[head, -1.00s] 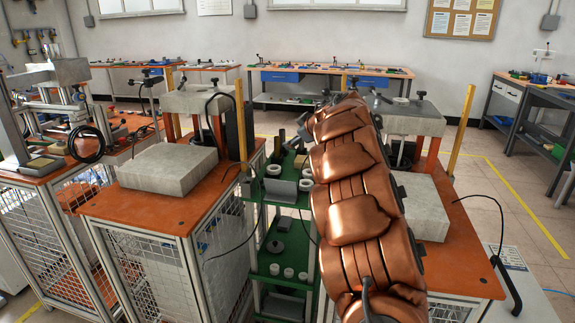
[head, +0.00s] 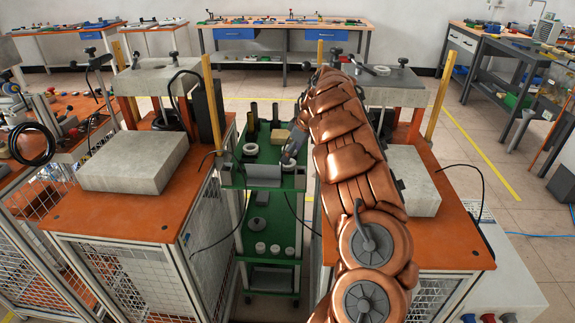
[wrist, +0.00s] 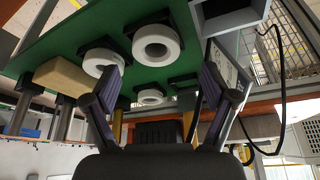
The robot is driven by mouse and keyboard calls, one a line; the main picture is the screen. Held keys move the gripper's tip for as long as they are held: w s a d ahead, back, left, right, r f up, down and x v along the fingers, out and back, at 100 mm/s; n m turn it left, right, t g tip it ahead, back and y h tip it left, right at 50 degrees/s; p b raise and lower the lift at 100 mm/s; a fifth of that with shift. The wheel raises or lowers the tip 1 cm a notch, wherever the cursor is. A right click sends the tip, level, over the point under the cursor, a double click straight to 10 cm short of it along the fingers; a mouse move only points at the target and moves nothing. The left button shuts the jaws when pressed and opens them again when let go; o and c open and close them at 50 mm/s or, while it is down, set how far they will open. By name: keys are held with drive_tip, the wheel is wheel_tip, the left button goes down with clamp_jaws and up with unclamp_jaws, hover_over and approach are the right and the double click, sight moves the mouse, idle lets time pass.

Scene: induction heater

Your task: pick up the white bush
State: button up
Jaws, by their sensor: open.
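White ring-shaped bushes stand on the green shelf unit. In the wrist view one bush (wrist: 156,45) is near the middle, a second bush (wrist: 101,57) is to its left, and a smaller one (wrist: 150,97) is lower. In the head view a white bush (head: 250,149) sits on the top shelf. My gripper (wrist: 160,84) is open, with its two fingers spread and nothing between them. In the head view my gripper (head: 291,155) is over the right part of the top shelf, to the right of that bush. My arm hides the shelf's right side.
A tan block (wrist: 62,76) and dark upright cylinders stand on the green top shelf (wrist: 200,65). A grey open box (wrist: 232,16) is at its edge. Several white pieces (head: 260,248) lie on a lower shelf. Orange-topped workstations (head: 125,218) with concrete blocks flank the unit closely.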

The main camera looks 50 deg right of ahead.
drive_tip(key=x, duration=0.3)
drive_tip(key=shift+s+d+f, duration=0.1)
drive_tip(key=shift+s+d, duration=0.05)
drive_tip(key=shift+d, duration=0.15)
drive_tip(key=shift+w+a+f, duration=0.1)
drive_tip(key=shift+w+f, duration=0.1)
drive_tip(key=shift+f, duration=0.25)
drive_tip(key=c, duration=1.4)
drive_tip(key=shift+r, duration=0.1)
